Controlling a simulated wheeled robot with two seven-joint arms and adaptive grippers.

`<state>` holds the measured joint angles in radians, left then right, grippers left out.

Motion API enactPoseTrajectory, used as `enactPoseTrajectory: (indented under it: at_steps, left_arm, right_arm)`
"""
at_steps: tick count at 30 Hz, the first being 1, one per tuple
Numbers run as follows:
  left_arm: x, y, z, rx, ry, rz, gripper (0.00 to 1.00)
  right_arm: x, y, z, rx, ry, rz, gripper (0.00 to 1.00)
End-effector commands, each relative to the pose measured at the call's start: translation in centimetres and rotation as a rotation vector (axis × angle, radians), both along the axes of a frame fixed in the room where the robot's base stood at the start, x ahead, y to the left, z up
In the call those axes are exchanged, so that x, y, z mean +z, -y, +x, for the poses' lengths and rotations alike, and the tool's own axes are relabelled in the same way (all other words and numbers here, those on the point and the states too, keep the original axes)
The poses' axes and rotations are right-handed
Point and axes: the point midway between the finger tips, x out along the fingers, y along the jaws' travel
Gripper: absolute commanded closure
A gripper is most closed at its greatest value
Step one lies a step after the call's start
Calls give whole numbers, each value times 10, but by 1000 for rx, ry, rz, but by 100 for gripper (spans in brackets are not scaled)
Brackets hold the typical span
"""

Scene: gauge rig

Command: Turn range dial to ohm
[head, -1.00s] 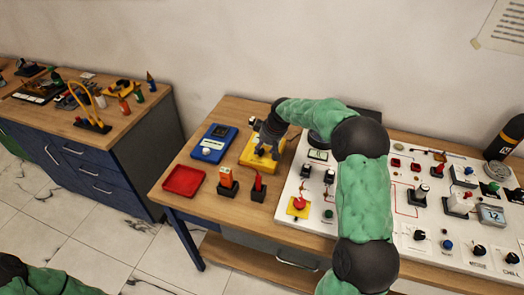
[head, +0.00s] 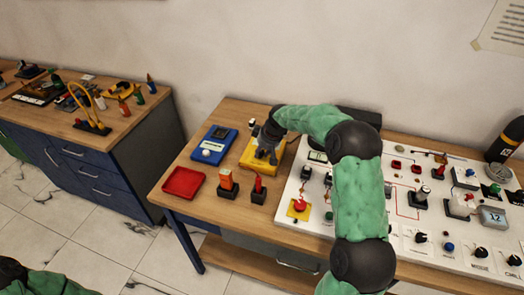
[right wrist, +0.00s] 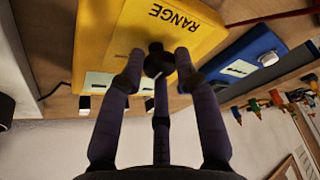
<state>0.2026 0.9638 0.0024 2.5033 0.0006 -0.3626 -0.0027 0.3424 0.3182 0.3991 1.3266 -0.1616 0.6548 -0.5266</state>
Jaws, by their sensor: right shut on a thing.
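The yellow meter (head: 249,155) lies on the wooden workbench, left of the white panel. In the right wrist view the yellow meter (right wrist: 205,38) shows the word RANGE upside down above its black range dial (right wrist: 157,59). My right gripper (head: 268,152) is over the meter. In the right wrist view its fingers (right wrist: 158,66) are closed around the dial. They hide part of it, and I cannot read which range the dial points to. My left gripper is out of view.
A blue meter (head: 214,145) stands close to the left of the yellow one. A red tray (head: 183,184), an orange-topped block (head: 227,185) and a red-topped block (head: 257,190) are in front. The white panel (head: 318,222) with many knobs lies under my right arm.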

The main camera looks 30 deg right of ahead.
Motion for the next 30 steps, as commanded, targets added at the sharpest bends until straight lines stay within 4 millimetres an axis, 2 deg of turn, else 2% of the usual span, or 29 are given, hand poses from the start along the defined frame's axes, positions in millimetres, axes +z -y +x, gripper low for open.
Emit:
enactPoseTrajectory:
  at_steps: [8, 16, 30]
  left_arm:
    - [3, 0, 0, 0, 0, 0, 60]
    - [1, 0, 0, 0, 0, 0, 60]
    - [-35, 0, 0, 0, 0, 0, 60]
  right_arm:
    - [0, -1, -1, -77, -3, -1, 100]
    - [-1, -4, -1, -271, -2, -2, 100]
    - [-4, -7, 0, -663, 0, -3, 100]
